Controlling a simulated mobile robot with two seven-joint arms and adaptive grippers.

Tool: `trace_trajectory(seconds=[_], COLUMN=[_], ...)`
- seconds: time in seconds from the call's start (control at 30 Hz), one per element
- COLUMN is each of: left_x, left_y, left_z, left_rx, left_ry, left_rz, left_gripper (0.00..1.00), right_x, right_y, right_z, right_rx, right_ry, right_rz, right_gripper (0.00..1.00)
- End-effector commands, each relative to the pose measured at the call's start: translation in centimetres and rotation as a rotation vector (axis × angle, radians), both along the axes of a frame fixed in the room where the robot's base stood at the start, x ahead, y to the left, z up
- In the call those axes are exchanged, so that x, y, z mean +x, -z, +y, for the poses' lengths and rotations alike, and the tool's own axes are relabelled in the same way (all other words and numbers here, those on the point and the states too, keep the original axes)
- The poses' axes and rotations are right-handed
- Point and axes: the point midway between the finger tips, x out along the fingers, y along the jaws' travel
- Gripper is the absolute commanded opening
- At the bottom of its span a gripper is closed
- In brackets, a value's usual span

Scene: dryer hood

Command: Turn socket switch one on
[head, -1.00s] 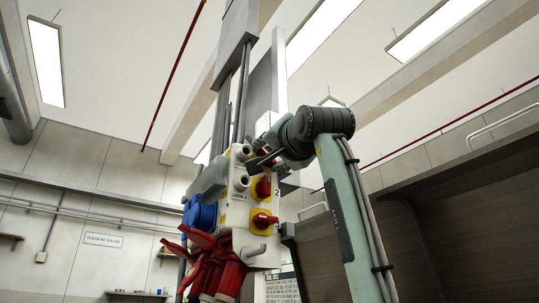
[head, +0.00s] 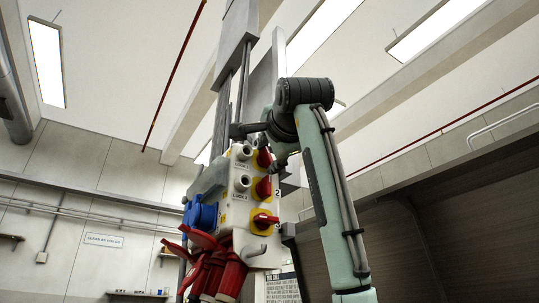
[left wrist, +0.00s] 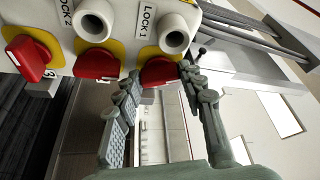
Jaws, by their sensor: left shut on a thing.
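The socket box (head: 236,215) hangs in the middle of the head view, with three red rotary switches on yellow plates. The top switch, socket switch one (head: 264,157), shows beside my left gripper (head: 275,140). In the left wrist view, switch one (left wrist: 160,71) is the rightmost red knob, by the LOCK 1 label. My left gripper (left wrist: 158,77) has a fingertip on each side of this knob and is shut on it. The middle switch (head: 263,188) stands roughly upright; the bottom switch (head: 264,221) lies roughly sideways. My right gripper is in neither view.
Red plugs (head: 212,265) and a blue socket (head: 201,216) stick out from the box's lower left. Grey lock barrels (head: 242,183) sit beside the switches. Vertical rods above carry the box. A dark hood panel (head: 430,240) stands at the right.

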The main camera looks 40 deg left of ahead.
Motion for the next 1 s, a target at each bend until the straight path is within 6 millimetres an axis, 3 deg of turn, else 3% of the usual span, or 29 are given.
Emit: trace_trajectory(seconds=[0.5,1.0], left_x=[-0.09,-0.06], left_y=[-0.22,-0.22], left_z=[0.03,0.02], left_rx=[0.146,0.183], left_ry=[-0.002,-0.002], left_rz=[0.355,0.446], left_gripper=[0.10,0.11], right_x=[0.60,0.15], right_y=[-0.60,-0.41], right_z=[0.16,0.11], right_rx=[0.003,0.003], right_ry=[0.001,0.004], right_rz=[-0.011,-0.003], right_gripper=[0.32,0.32])
